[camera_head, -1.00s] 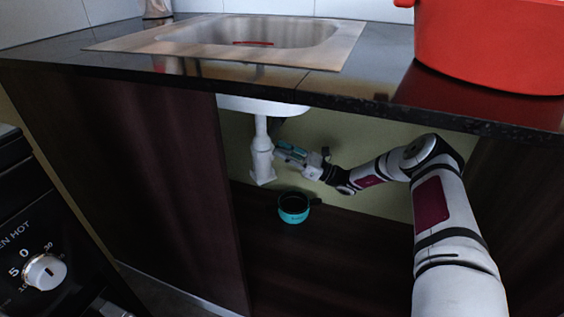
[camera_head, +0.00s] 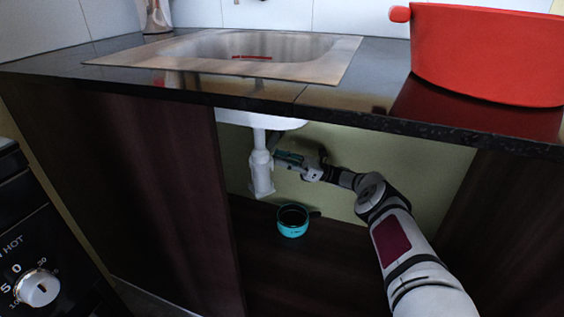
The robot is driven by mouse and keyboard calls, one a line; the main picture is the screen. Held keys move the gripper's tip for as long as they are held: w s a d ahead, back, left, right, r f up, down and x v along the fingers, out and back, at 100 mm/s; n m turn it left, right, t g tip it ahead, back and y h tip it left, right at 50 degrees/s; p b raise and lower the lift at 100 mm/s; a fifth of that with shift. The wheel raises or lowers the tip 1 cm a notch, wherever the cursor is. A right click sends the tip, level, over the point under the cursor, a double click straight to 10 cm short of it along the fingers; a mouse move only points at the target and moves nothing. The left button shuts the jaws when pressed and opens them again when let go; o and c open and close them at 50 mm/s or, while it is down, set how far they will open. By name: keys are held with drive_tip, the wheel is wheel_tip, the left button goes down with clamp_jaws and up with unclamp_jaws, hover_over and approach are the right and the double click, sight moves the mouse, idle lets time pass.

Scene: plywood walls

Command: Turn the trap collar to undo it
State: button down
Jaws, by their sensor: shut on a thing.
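The white trap (camera_head: 262,184) hangs on the drain pipe (camera_head: 259,139) under the sink, inside the open cabinet. Its collar (camera_head: 260,158) is a wider white ring at the top of the trap body. My gripper (camera_head: 277,160) reaches in from the right at collar height. A teal pot (camera_head: 292,222) stands on the cabinet floor below, a little right of the trap.
The steel sink (camera_head: 330,62) is set in the dark countertop (camera_head: 390,78), whose front edge runs above my arm. A large red pot (camera_head: 485,55) stands on the counter at right. A dark cabinet panel (camera_head: 165,190) closes off the left. The cabinet floor around the teal pot is clear.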

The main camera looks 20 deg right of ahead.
sight(281, 158)
drive_tip(key=shift+s+a+g, duration=0.1)
drive_tip(key=shift+g, duration=0.3)
idle(0.3)
drive_tip(key=c, duration=1.7)
unclamp_jaws()
drive_tip(key=shift+r, duration=0.1)
drive_tip(key=shift+r, duration=0.6)
wheel_tip(281, 158, up, 9)
drive_tip(key=shift+f, duration=0.15)
